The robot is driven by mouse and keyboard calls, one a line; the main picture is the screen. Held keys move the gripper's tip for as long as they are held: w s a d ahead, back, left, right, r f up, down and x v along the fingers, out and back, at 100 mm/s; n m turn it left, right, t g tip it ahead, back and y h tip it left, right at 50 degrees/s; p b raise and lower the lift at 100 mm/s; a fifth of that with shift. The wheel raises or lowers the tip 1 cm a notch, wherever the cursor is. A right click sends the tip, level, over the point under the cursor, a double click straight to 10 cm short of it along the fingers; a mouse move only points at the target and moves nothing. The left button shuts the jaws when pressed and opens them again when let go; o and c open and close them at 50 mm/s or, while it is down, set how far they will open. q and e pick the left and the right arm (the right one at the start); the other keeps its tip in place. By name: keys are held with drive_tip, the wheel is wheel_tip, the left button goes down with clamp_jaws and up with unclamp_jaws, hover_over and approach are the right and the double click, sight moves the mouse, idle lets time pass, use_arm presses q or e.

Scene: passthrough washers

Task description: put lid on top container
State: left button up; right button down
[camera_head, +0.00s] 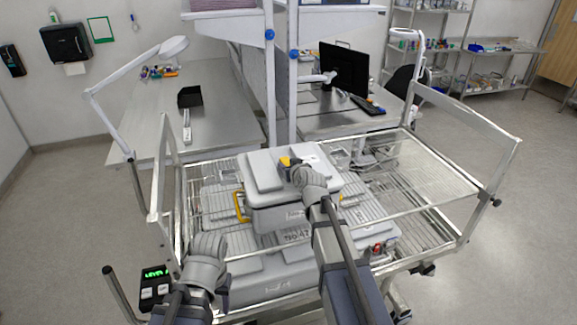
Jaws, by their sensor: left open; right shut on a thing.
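A grey lid (262,171) with raised panels lies over the top grey container (279,217), which sits on a stack of grey containers in a wire-railed cart. The lid looks roughly level, but I cannot tell whether its edges are fully seated. My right gripper (291,164) reaches over the lid from the front and is shut on the lid near its middle; its wrist hides the exact grip. A yellow part shows beside its fingers. My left gripper (209,243) is open, low at the left front of the stack, apart from the lid; its fingers are mostly hidden.
The cart's raised side frames stand left (158,175) and right (510,160). Open wire shelf (415,185) lies right of the stack. A lower container (270,275) is at the front. A level display (155,280) is at lower left. Steel tables (215,125) stand behind.

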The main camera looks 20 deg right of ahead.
drive_tip(key=shift+f, duration=0.15)
drive_tip(key=shift+f+b, duration=0.35)
drive_tip(key=shift+b, duration=0.2)
drive_tip(key=shift+f+b, duration=0.95)
drive_tip(key=shift+f, duration=0.05)
idle(0.7)
idle(0.4)
drive_tip(key=shift+c, duration=0.3)
unclamp_jaws()
drive_tip(key=shift+r+p, duration=3.55)
drive_tip(key=shift+r, duration=0.05)
